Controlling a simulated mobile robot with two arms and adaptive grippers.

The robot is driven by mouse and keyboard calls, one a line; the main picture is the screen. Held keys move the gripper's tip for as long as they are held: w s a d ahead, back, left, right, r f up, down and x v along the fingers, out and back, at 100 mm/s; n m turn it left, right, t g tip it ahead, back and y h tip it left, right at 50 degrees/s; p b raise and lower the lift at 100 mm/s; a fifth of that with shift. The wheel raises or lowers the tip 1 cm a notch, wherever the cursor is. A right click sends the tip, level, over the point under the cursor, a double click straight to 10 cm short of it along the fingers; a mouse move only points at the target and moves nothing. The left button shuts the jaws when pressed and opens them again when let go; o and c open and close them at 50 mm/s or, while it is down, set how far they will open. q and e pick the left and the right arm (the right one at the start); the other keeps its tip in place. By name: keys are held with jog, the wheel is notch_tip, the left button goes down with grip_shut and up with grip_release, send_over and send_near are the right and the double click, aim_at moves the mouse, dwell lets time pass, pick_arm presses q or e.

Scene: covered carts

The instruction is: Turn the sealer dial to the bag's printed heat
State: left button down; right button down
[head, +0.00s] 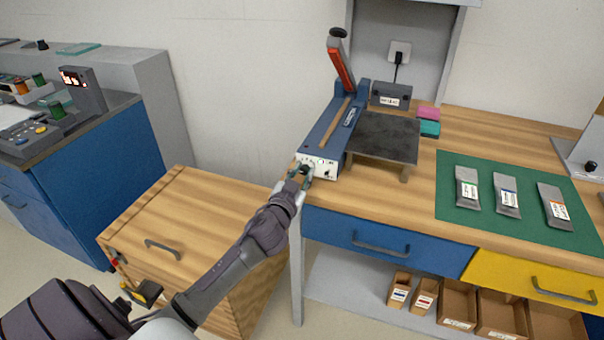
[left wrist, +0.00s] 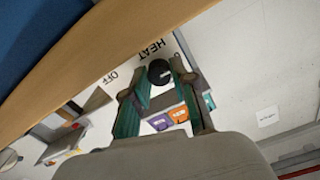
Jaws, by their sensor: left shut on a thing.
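The sealer (head: 330,128) stands on the wooden bench, a long blue body with its red-handled arm (head: 341,68) raised. My left gripper (head: 301,172) is at the left of this panel. In the left wrist view the black dial (left wrist: 160,72) sits between its teal fingertips, which are shut on it. My right gripper is out of view.
A dark plate (head: 385,137) stands right of the sealer, with pink and teal blocks (head: 428,120) behind it. A wooden cabinet (head: 190,215) stands below left of the bench. Drawers and small boxes (head: 425,296) are under the bench top.

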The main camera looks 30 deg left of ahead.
pick_arm(q)
jog(key=shift+m, duration=0.5)
jog(key=m+p, duration=0.1)
jog(key=m, duration=0.3)
jog(key=shift+m, duration=0.4)
jog(key=m+p, duration=0.1)
jog(key=m, duration=0.3)
jog(key=shift+f+m, duration=0.1)
jog(key=shift+m, duration=0.8)
jog(key=shift+d, duration=0.1)
